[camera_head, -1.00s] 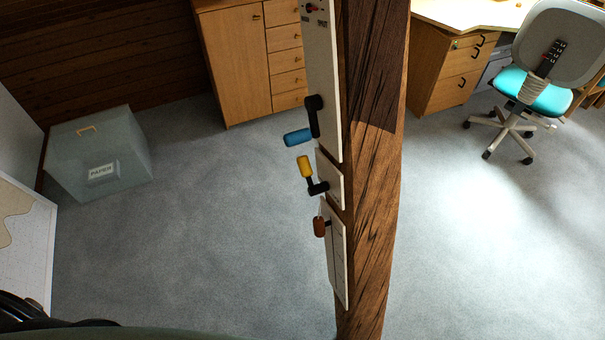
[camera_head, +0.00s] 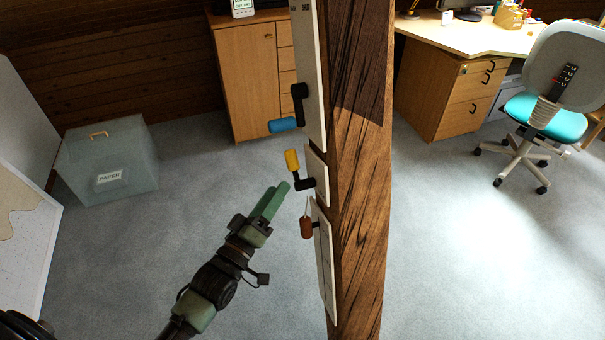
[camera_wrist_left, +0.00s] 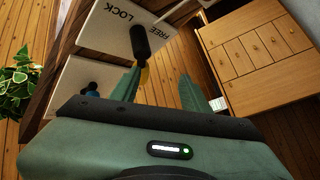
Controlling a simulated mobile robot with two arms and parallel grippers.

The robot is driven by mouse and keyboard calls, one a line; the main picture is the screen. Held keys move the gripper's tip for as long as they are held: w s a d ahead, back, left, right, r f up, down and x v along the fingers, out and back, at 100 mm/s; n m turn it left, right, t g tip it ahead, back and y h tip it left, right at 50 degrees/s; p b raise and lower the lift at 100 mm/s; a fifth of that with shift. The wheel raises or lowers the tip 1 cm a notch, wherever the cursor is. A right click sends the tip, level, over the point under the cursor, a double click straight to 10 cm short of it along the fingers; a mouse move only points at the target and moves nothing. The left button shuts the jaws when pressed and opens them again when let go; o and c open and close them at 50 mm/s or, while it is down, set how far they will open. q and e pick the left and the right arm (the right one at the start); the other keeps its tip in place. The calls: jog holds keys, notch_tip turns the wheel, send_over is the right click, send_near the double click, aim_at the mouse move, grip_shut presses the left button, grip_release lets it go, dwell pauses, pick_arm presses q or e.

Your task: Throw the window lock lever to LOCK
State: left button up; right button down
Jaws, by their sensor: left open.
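A lever with a yellow grip (camera_head: 292,160) and a black arm (camera_head: 305,184) sits on the middle white plate (camera_head: 318,172) of a timber post. Its grip points up in the head view. In the left wrist view, a plate lettered FREE and LOCK (camera_wrist_left: 112,30) carries a black lever part (camera_wrist_left: 140,42); a bit of yellow (camera_wrist_left: 144,76) shows below it, partly behind a finger. My left gripper (camera_head: 277,197) is open, just left of and below the yellow grip, apparently apart from it. Its green fingers (camera_wrist_left: 158,85) spread in the wrist view. My right gripper is out of view.
A blue-handled lever (camera_head: 284,125) sits above, and a red-brown handle (camera_head: 306,227) hangs below. The timber post (camera_head: 358,170) stands behind the plates. A paper bin (camera_head: 110,165), cabinet (camera_head: 246,80), desk (camera_head: 440,90) and chair (camera_head: 540,115) stand farther off.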

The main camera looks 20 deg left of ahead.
aim_at(288, 164)
pick_arm(q)
jog(key=shift+t+h, duration=0.3)
jog(key=w+r, duration=0.1)
jog(key=w, duration=0.1)
jog(key=w+d+r+p, duration=0.1)
jog(key=r, duration=0.1)
jog(key=w+d+r, duration=0.1)
jog(key=w, duration=0.1)
jog(key=shift+w+r, duration=0.35)
jog(key=shift+w+d+r+p, duration=0.15)
jog(key=shift+w+p, duration=0.15)
jog(key=shift+w, duration=0.4)
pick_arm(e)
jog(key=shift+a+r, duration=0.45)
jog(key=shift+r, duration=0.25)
pick_arm(q)
jog(key=c, duration=0.7)
grip_shut()
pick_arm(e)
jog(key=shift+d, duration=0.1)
